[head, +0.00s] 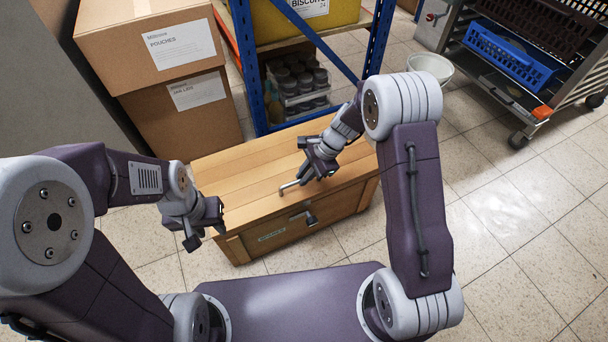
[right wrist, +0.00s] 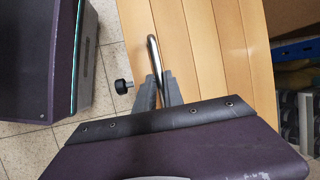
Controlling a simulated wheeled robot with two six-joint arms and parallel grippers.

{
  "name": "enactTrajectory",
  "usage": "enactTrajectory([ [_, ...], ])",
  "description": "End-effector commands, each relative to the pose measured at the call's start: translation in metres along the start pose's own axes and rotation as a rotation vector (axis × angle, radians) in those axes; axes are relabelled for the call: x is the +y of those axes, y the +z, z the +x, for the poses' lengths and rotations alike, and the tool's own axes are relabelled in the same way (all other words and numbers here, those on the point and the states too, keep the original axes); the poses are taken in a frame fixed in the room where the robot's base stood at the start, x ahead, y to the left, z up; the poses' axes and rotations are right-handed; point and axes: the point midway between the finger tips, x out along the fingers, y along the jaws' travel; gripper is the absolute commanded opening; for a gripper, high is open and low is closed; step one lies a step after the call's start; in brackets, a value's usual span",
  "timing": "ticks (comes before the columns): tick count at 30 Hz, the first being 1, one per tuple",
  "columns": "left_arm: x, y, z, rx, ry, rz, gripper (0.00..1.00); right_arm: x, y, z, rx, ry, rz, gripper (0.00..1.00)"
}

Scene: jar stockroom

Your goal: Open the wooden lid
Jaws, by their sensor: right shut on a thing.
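The wooden lid (head: 250,172) lies closed on top of a wooden chest (head: 345,205) in the middle of the head view. A bent metal handle (head: 287,186) sits near the lid's front edge; it also shows in the right wrist view (right wrist: 153,55). My right gripper (head: 306,178) is shut on the handle, with its grey fingers (right wrist: 161,92) on either side of the bar. A dark knob (head: 311,219) sticks out from the chest's front. My left gripper (head: 205,236) is open and empty, at the chest's front left corner.
Cardboard boxes (head: 150,42) are stacked behind the chest at left. A blue shelf rack (head: 247,60) with jars stands behind it. A white bucket (head: 430,68) and a wheeled cart (head: 510,105) with a blue crate are at the back right. The tiled floor at right is clear.

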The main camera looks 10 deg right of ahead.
Motion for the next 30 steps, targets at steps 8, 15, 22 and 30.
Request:
enactTrajectory([
  [8, 0.001, -0.007, -0.068, 0.000, 0.000, 0.000, 0.36, -0.030, 0.019, -0.044, -0.001, -0.007, -0.001, 0.00],
  [15, 0.003, -0.014, -0.130, 0.000, 0.000, 0.000, 0.36, -0.068, 0.032, -0.076, 0.001, -0.011, -0.001, 0.00],
  [22, 0.003, -0.017, -0.166, 0.000, 0.000, 0.000, 0.36, -0.102, 0.038, -0.091, 0.002, -0.014, -0.002, 0.00],
  [30, 0.004, -0.019, -0.182, 0.000, 0.000, 0.000, 0.36, -0.127, 0.041, -0.098, 0.001, -0.012, -0.003, 0.00],
])
